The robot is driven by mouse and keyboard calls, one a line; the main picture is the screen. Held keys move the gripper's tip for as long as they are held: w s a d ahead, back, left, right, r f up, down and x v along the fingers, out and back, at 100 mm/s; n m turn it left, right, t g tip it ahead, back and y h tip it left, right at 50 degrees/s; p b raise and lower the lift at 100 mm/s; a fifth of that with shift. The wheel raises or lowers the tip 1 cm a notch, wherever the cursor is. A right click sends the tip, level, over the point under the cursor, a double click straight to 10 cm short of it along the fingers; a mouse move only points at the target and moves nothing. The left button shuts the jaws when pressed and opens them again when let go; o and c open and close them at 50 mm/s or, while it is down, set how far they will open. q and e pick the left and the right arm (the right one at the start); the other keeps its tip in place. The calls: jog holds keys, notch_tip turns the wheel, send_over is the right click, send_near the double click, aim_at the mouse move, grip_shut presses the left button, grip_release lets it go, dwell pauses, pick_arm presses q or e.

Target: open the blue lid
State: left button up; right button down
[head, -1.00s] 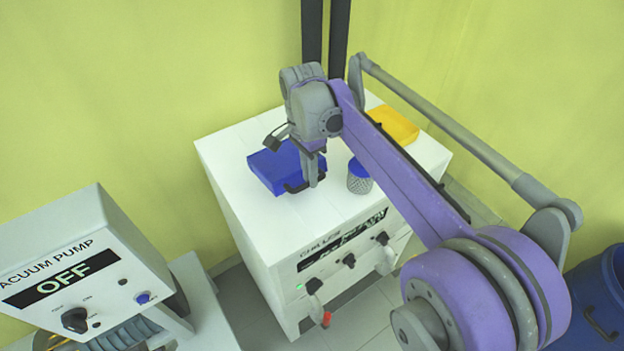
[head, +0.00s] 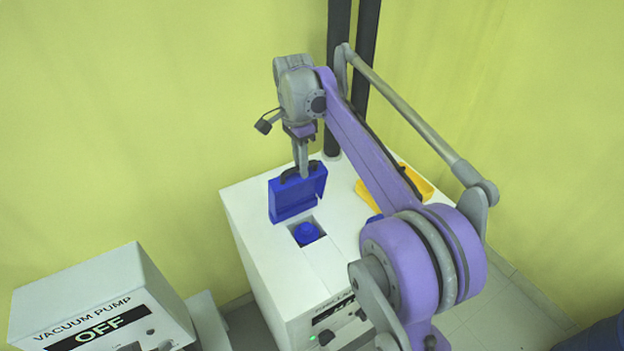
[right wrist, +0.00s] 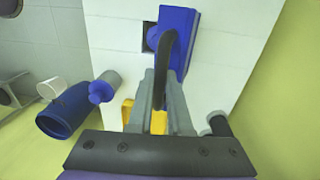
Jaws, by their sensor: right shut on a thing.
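The blue lid (head: 290,201) stands tipped up, near upright, on top of the white chiller. Below it a square opening (head: 294,241) shows, with a round blue piece (head: 307,232) inside. My right gripper (head: 302,174) is shut on the lid's black handle at its raised edge. In the right wrist view the lid (right wrist: 181,22) is at the top, and its handle (right wrist: 168,62) runs down between the fingers of my right gripper (right wrist: 166,88). My left gripper is in neither view.
A yellow tray (head: 366,195) lies on the chiller (head: 250,210), partly behind my right arm. A vacuum pump box (head: 95,300) reading OFF stands at front left. Dark posts (head: 338,80) rise behind the chiller. A blue barrel (right wrist: 65,112) shows in the right wrist view.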

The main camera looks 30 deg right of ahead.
jog(key=w, duration=1)
jog(key=shift+w+a, duration=0.35)
jog(key=shift+a, duration=0.05)
jog(key=c, duration=0.8)
grip_release()
jog(key=shift+c, duration=0.2)
jog(key=shift+s, duration=0.1)
